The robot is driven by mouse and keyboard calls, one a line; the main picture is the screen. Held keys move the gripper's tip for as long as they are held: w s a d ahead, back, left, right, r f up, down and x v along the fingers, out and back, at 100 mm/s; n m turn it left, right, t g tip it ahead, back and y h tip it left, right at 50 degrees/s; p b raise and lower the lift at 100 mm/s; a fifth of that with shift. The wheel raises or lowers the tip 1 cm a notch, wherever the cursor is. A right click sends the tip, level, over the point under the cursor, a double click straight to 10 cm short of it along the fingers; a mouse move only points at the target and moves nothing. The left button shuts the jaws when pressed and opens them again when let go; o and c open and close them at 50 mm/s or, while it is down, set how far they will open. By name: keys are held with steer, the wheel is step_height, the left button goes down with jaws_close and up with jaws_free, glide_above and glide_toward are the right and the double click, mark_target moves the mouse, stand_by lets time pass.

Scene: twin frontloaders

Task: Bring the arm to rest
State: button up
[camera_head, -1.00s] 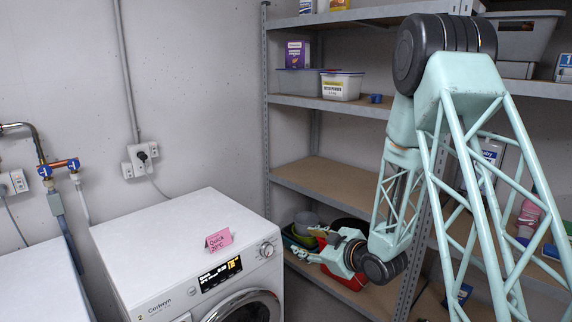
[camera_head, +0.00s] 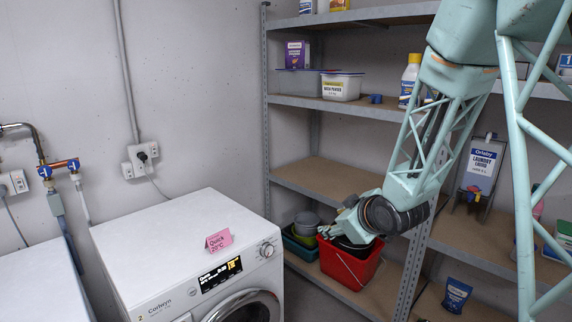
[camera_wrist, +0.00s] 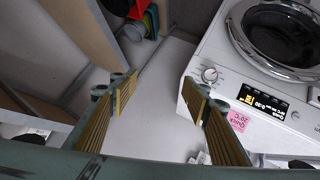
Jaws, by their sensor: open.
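My gripper (camera_head: 333,222) is in front of the shelving, to the right of the washing machine and above a red bucket. My mint-green arm comes in from the upper right in the head view. The washing machine (camera_head: 185,250) has a pink "Quick 20°C" card (camera_head: 218,240) on its top. The machine front also shows upside down in the wrist view (camera_wrist: 225,50).
Metal shelving (camera_head: 320,180) fills the right side. A red bucket (camera_head: 345,268) and stacked tubs (camera_head: 300,240) sit on its low shelf. A laundry liquid container (camera_head: 481,165) stands farther right. A second white machine (camera_head: 40,285) is at the left. The air above the machines is clear.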

steer(key=s+d+r+m+g+h, duration=0.1)
steer(key=s+d+r+m+h, duration=0.2)
steer(key=s+r, duration=0.5)
steer(key=s+d+r+m+g+h, duration=0.15)
steer(key=s+d+r, duration=0.35)
steer(key=s, duration=0.8)
steer(key=s+a+r+m+g, duration=0.1)
steer(key=s+r+m+g, duration=0.1)
steer(key=s, duration=1.4)
steer(key=s+a+r+m+g+y, duration=0.1)
steer(key=s+m+g, duration=0.1)
steer(key=s, duration=1.4)
steer(key=shift+r+m, duration=0.35)
steer(key=shift+r, duration=0.05)
